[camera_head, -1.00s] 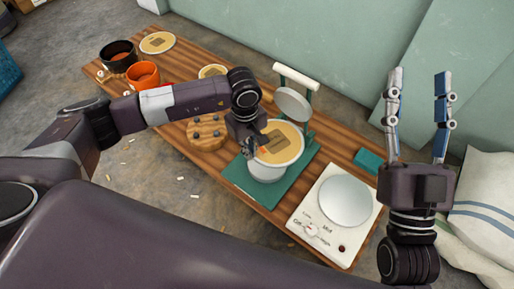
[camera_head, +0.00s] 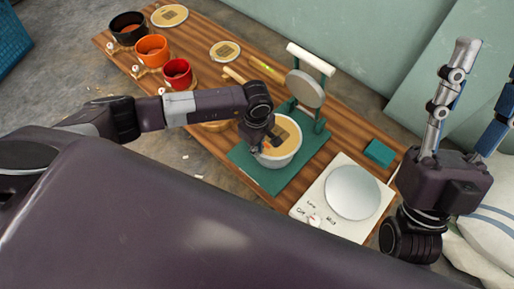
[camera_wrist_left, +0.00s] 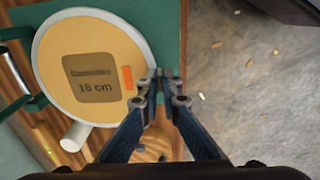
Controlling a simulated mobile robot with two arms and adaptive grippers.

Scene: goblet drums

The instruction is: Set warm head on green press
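The warm head is a tan disc (camera_head: 292,125) with a pale rim, a dark "16 cm" patch and an orange strip; it also shows in the left wrist view (camera_wrist_left: 112,45). My right gripper (camera_head: 487,75) is open and empty.
A white hot plate (camera_head: 352,192) stands right of the press, a teal block (camera_head: 379,152) behind it. Black (camera_head: 128,28), orange (camera_head: 152,50) and red (camera_head: 178,74) drums and two flat heads (camera_head: 170,15) (camera_head: 225,51) occupy the far left. Sacks lie at right.

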